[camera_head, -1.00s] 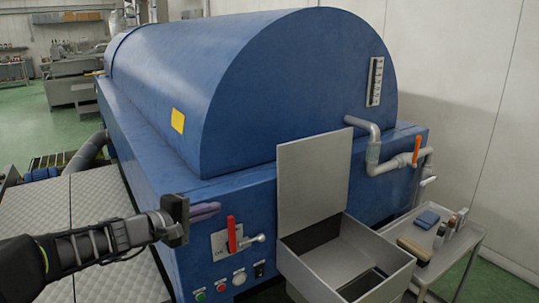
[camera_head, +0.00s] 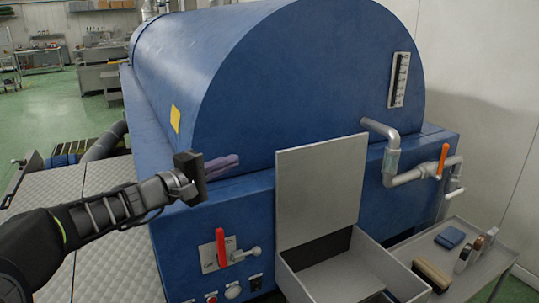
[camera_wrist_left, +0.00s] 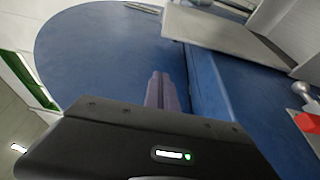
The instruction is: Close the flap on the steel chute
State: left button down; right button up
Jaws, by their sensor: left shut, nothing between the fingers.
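The steel chute (camera_head: 378,268) is an open grey box at the front of the blue machine. Its flap (camera_head: 318,195) is a flat grey plate standing upright at the chute's back edge, so the chute is open. The flap also shows at the top of the left wrist view (camera_wrist_left: 225,32). My left gripper (camera_head: 222,161) is shut and empty, in front of the blue machine, to the left of the flap and apart from it. Its fingers also show in the left wrist view (camera_wrist_left: 161,90). My right gripper is in neither view.
The blue machine (camera_head: 300,75) fills the middle. A red lever (camera_head: 221,247) and buttons sit left of the chute. A pipe with an orange-handled valve (camera_head: 443,158) stands out at right. A trolley (camera_head: 490,262) holding a brush, bottles and a blue cloth stands right of the chute.

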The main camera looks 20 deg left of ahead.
pick_arm(q)
jog(key=p+x, duration=0.4)
jog(key=x, duration=0.6)
jog(key=shift+w+d+r, duration=0.1)
jog(key=shift+w+r, duration=0.05)
jog(key=shift+w, duration=0.05)
jog(key=s+d+p, duration=0.1)
jog(key=s+d, duration=0.1)
jog(key=shift+s+d, duration=0.15)
jog(key=shift+s, duration=0.25)
jog(key=shift+s+d, duration=0.15)
